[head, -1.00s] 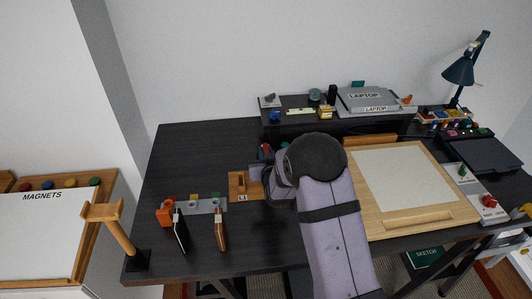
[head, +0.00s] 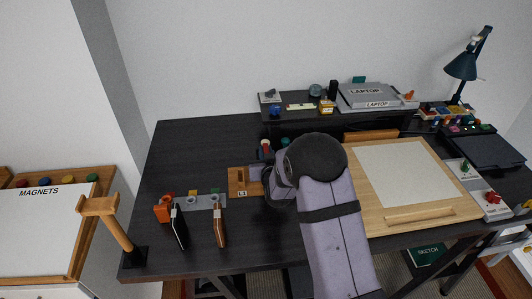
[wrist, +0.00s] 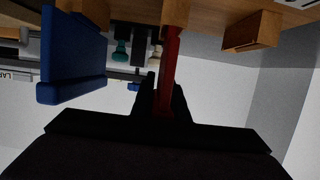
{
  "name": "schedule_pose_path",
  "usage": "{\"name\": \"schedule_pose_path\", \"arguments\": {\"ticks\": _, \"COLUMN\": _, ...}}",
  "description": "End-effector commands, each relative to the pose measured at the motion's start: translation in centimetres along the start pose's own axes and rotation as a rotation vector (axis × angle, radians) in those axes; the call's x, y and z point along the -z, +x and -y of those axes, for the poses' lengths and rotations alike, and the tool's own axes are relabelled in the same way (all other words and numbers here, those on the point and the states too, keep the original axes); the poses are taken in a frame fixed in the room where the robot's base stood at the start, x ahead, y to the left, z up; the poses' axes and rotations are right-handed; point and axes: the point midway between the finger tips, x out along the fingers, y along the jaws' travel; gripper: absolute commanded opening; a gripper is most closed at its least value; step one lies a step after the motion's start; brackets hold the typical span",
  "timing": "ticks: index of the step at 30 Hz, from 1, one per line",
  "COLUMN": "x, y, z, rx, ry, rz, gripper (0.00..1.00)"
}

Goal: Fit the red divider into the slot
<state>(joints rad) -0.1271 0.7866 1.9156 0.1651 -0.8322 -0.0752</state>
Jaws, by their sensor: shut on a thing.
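The red divider (wrist: 170,65) shows edge-on in the middle of the wrist view. My gripper (wrist: 165,100) is shut on it, with a dark finger on each side. Its far end reaches the wooden piece (wrist: 205,14) along the top of that view; I cannot tell whether it is in a slot. A blue divider (wrist: 75,50) stands to the left, apart from my gripper. In the head view, a wooden base (head: 238,181) with a small label sits left of my arm.
A wooden block (wrist: 252,32) juts out right of the red divider. On the desk, a grey rack (head: 206,202) with upright items stands left, a drawing board (head: 440,209) right, and a raised shelf (head: 290,118) behind. The desk's back left is clear.

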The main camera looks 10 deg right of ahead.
Motion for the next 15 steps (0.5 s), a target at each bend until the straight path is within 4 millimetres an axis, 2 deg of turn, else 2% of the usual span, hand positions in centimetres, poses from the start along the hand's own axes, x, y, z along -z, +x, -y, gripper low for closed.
{"name": "schedule_pose_path", "arguments": {"ticks": 13, "x": -0.97, "y": 0.32, "z": 0.0, "rx": 0.0, "ry": 0.0, "rz": -0.001, "gripper": 0.0}}
{"name": "schedule_pose_path", "arguments": {"ticks": 14, "x": -0.89, "y": 0.3, "z": 0.0, "rx": 0.0, "ry": 0.0, "rz": -0.001, "gripper": 0.18}}
{"name": "schedule_pose_path", "arguments": {"ticks": 15, "x": -0.85, "y": 0.28, "z": 0.0, "rx": 0.0, "ry": 0.0, "rz": -0.001, "gripper": 0.28}}
